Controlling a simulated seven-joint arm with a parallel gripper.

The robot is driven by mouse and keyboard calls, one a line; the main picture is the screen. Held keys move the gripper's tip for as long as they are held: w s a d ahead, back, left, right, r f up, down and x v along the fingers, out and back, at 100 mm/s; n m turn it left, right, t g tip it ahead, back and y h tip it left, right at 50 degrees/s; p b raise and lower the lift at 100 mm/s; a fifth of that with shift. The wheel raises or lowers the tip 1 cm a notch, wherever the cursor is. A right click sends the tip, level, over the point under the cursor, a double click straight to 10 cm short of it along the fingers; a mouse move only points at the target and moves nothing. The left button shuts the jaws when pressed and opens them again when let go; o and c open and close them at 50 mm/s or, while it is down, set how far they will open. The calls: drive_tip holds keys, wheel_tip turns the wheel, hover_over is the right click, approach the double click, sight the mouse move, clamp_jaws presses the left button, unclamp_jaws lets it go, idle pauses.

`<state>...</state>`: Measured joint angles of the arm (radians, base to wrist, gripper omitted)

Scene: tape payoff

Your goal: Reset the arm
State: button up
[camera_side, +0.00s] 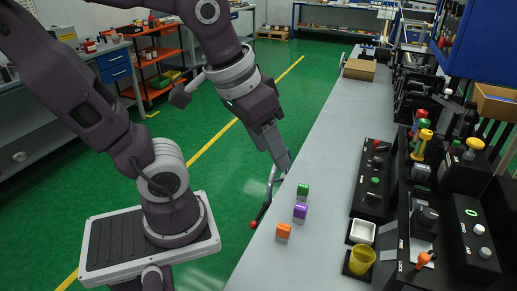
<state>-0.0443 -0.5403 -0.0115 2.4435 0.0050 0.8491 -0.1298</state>
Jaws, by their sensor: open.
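My gripper (279,164) points down at the left edge of the grey worktable (318,150), in the middle of the picture. It is open, and I see nothing between its fingers. Three small blocks stand in a loose row on the table just right of and below it: a green-topped one (303,189), a purple one (300,210) and an orange one (283,232). The gripper appears apart from all of them.
Black control boxes (372,180) with knobs and buttons line the table's right side. A white square dish (361,231) and a yellow cup (360,261) stand at the front right. The table's middle is clear.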

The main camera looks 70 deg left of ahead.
drive_tip(key=shift+s+d+r+m+t, duration=0.1)
drive_tip(key=shift+s+r+m+t, duration=0.15)
drive_tip(key=shift+s, duration=0.3)
drive_tip(key=shift+s+d+r+m+t, duration=0.15)
drive_tip(key=shift+s+m, duration=0.2)
drive_tip(key=shift+s, duration=0.25)
drive_tip(key=shift+s+d+r+m+t, duration=0.1)
drive_tip(key=shift+s+m+t, duration=0.15)
drive_tip(key=shift+s, duration=0.3)
